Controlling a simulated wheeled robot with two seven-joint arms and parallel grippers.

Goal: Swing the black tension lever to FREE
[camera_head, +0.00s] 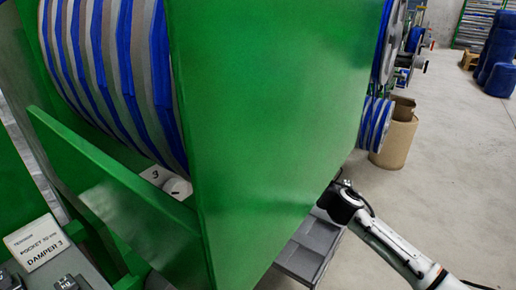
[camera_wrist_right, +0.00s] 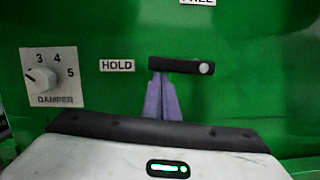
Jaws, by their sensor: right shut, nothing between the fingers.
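In the right wrist view the black tension lever (camera_wrist_right: 178,65) lies level on a green panel. Its round grey pivot (camera_wrist_right: 205,68) is at the right end, and its free end points left to the white HOLD label (camera_wrist_right: 117,65). The FREE label (camera_wrist_right: 198,2) is cut off at the top edge, above the pivot. My right gripper (camera_wrist_right: 162,76) is shut and empty, its fingertips right under the lever's left end; I cannot tell whether they touch. In the head view my right gripper is partly hidden behind the green panel's edge, and the lever is out of sight. My left gripper is not in view.
A damper dial (camera_wrist_right: 50,77) sits left of the lever. In the head view a large green panel (camera_head: 265,110) fills the middle, with blue cable reels (camera_head: 115,70) left of it. A sign reading DAMPER 3 (camera_head: 36,242) is at lower left. Open floor lies right.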

